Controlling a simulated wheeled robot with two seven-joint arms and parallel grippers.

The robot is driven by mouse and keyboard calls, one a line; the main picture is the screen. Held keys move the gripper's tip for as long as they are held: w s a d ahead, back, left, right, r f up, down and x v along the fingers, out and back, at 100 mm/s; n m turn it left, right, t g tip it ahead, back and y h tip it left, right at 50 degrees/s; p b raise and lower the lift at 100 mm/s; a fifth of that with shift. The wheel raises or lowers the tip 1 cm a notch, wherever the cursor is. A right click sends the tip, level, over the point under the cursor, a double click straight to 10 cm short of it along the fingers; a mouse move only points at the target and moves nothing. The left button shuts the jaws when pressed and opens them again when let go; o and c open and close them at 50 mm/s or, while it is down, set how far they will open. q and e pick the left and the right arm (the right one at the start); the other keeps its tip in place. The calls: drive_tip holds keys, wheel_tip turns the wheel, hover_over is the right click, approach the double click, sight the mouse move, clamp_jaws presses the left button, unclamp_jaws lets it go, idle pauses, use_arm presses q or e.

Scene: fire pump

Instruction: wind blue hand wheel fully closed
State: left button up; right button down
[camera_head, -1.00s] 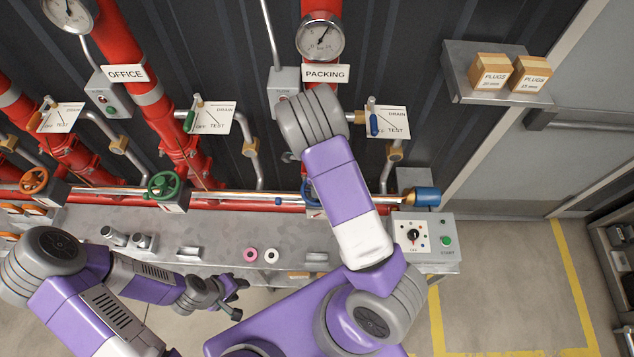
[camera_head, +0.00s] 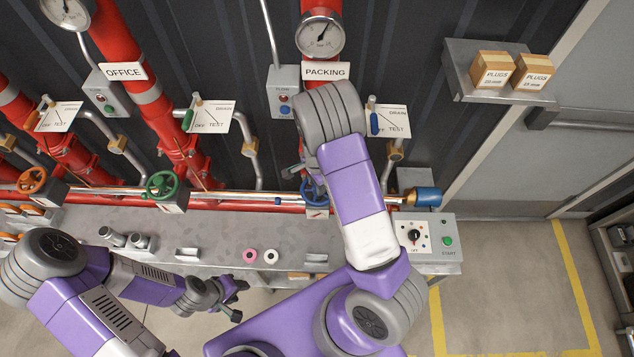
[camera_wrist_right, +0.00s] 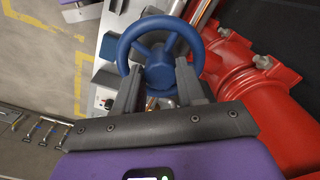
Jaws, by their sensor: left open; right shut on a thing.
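The blue hand wheel (camera_head: 313,193) sits low on the packing riser, partly hidden behind my right arm. In the right wrist view the wheel (camera_wrist_right: 160,68) faces the camera, with its rim, spokes and hub showing. My right gripper (camera_wrist_right: 157,88) is shut on the wheel, with one finger to each side of its hub. In the head view my right gripper (camera_head: 300,172) is mostly hidden by its own wrist. My left gripper (camera_head: 236,299) is open and empty in front of the bench, away from the wheel.
A green wheel (camera_head: 162,185) and an orange wheel (camera_head: 32,180) are on the pipes to the left. The grey bench (camera_head: 215,235) holds pink and white rings. A control box (camera_head: 425,237) stands right of the wheel. Red pipe (camera_wrist_right: 240,70) runs close to the right gripper.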

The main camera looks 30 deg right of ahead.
drive_tip(key=m+p, duration=0.2)
drive_tip(key=m, duration=0.2)
drive_tip(key=shift+r, duration=0.15)
drive_tip(key=shift+m+p, duration=0.45)
drive_tip(key=shift+m, duration=0.45)
drive_tip(key=shift+w+f+m, duration=0.15)
drive_tip(key=shift+f+m, duration=0.05)
drive_tip(key=shift+m, duration=0.8)
drive_tip(key=m, duration=0.6)
drive_tip(key=shift+d+m, duration=0.15)
drive_tip(key=shift+m, duration=0.95)
